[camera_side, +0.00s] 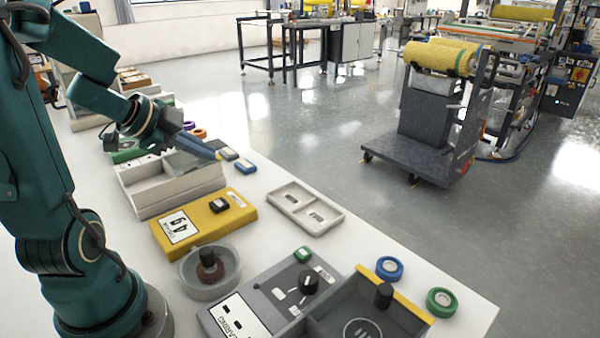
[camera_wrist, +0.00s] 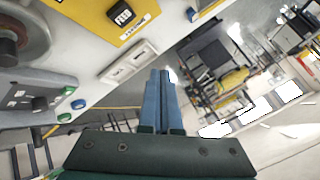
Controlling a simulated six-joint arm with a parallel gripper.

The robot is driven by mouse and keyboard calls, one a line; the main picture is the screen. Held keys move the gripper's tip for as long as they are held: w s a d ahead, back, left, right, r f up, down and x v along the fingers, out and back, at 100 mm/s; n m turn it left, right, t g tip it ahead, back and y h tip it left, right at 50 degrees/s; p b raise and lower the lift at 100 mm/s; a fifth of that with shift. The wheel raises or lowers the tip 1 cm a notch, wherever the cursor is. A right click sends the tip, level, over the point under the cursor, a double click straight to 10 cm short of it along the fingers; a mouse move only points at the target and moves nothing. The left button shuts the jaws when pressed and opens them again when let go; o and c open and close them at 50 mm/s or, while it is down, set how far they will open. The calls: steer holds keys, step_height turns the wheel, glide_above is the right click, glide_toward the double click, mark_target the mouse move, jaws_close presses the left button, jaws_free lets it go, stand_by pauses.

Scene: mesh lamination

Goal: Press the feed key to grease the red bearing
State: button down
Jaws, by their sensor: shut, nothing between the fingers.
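My gripper (camera_side: 214,153) has blue fingers, which are shut and empty above the pale open box at the back of the table; in the wrist view the fingers (camera_wrist: 160,75) lie side by side. A round grey dish (camera_side: 186,280) holds a dark red ring with a black knob (camera_side: 208,258), probably the red bearing; the ring (camera_wrist: 30,30) is partly cut off in the wrist view. A yellow box (camera_side: 175,247) carries a black key (camera_side: 219,205), also in the wrist view (camera_wrist: 121,14). I cannot tell whether this is the feed key. My gripper is apart from both.
A grey panel (camera_side: 262,298) with a black dial and green button (camera_side: 303,254) is at the front, beside a grey tray with a knob. A pale two-slot tray (camera_side: 335,217), blue block (camera_side: 246,167) and blue ring (camera_side: 389,268) lie near the table's right edge.

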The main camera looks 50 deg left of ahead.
mark_target(213, 204)
steer(key=shift+f, duration=4.45)
steer(key=shift+f, duration=0.1)
steer(key=shift+f, duration=0.3)
steer(key=shift+f, duration=0.6)
steer(key=shift+r, duration=1.05)
steer(key=shift+r, duration=0.1)
steer(key=shift+r, duration=2.4)
